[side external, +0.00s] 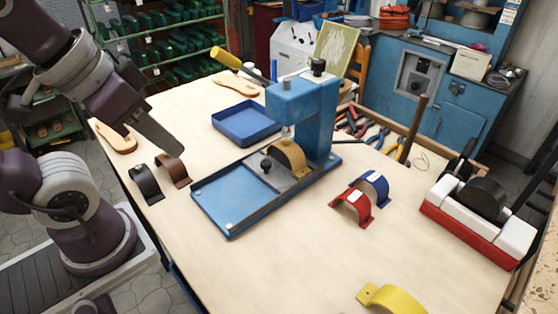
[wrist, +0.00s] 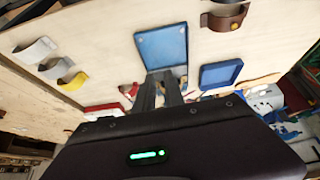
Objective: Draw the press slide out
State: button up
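The blue press (side external: 316,115) stands on the worktable with its flat blue base (side external: 228,199) reaching toward the front left. The slide (side external: 292,183), a grey metal plate with a black knob, sits in the base under the press head. A tan curved strap (side external: 289,157) is on it. My gripper (side external: 170,145) is in the air left of the press, apart from the slide and knob. In the wrist view my gripper's fingers (wrist: 160,76) look parted and empty. They point at the blue base (wrist: 161,45) and hide part of the press.
A blue tray (side external: 246,122) lies behind the base. Brown (side external: 173,169) and black (side external: 146,184) straps stand left of it. Red (side external: 352,207) and blue (side external: 375,187) straps are to its right. A yellow strap (side external: 392,299) is at the front. The table between is clear.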

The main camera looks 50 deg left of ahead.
jog(key=o, duration=0.5)
jog(key=w+n, duration=0.1)
jog(key=w, duration=0.1)
jog(key=w+n+g, duration=0.1)
jog(key=w, duration=0.1)
jog(key=w+a+f+n+y, duration=0.1)
jog(key=shift+w, duration=0.4)
jog(key=n+g+y, duration=0.1)
jog(key=n+y, duration=0.1)
jog(key=n, duration=0.4)
send_near(266, 162)
jog(key=f, duration=0.1)
jog(key=x, duration=0.6)
jog(key=shift+w+a+f, duration=0.1)
jog(key=shift+w+f, duration=0.05)
jog(key=shift+w, duration=0.05)
jog(key=shift+w+a+f, duration=0.1)
jog(key=shift+a+f, duration=0.05)
jog(key=shift+f, duration=0.25)
grip_shut()
jog(key=shift+r, duration=0.1)
